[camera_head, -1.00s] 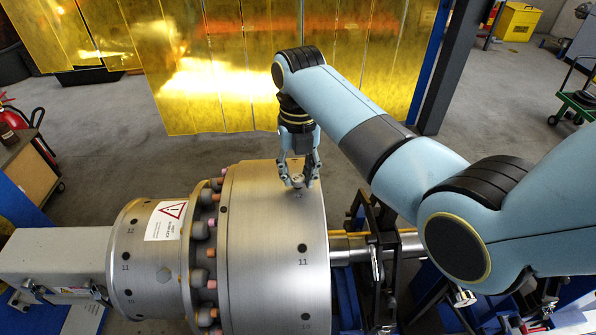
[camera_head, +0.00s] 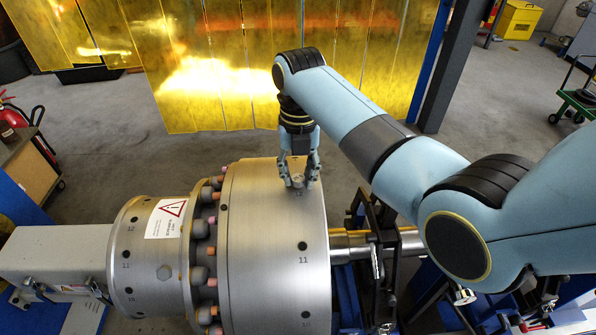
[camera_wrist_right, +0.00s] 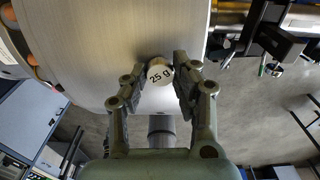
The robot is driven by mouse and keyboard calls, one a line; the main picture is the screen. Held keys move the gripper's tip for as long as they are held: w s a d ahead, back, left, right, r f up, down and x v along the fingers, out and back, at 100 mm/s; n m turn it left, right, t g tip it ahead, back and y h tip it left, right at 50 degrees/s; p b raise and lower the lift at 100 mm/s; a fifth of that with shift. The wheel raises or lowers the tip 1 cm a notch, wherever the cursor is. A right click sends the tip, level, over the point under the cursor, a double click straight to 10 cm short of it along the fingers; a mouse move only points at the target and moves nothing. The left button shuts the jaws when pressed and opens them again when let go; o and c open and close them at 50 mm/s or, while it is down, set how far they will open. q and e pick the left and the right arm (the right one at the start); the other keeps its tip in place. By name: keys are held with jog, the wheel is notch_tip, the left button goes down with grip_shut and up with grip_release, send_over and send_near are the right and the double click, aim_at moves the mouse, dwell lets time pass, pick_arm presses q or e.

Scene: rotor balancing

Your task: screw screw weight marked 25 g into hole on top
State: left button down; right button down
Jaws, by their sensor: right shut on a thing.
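The screw weight marked 25 g (camera_wrist_right: 160,72) is a small light cylinder with black lettering on its end face. My right gripper (camera_wrist_right: 158,85) is shut on it in the right wrist view. In the head view my right gripper (camera_head: 298,180) points down at the top of the large metal rotor drum (camera_head: 265,260), and the weight (camera_head: 297,181) is at the drum's surface. The hole under the weight is hidden, so I cannot tell how deep it sits. The drum also fills the upper part of the right wrist view (camera_wrist_right: 110,40). My left gripper is out of view.
A smaller flanged drum (camera_head: 150,255) with a warning label and numbered holes joins the rotor at the left. A shaft (camera_head: 350,246) and dark support stand (camera_head: 372,225) are at the right. Yellow curtains (camera_head: 220,90) hang behind. Floor behind the rotor is clear.

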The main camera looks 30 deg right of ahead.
jog(key=m, duration=0.5)
jog(key=shift+m, duration=0.4)
jog(key=m, duration=1.1)
jog(key=m, duration=0.2)
jog(key=shift+m, duration=0.3)
jog(key=m, duration=1.4)
jog(key=shift+m, duration=0.9)
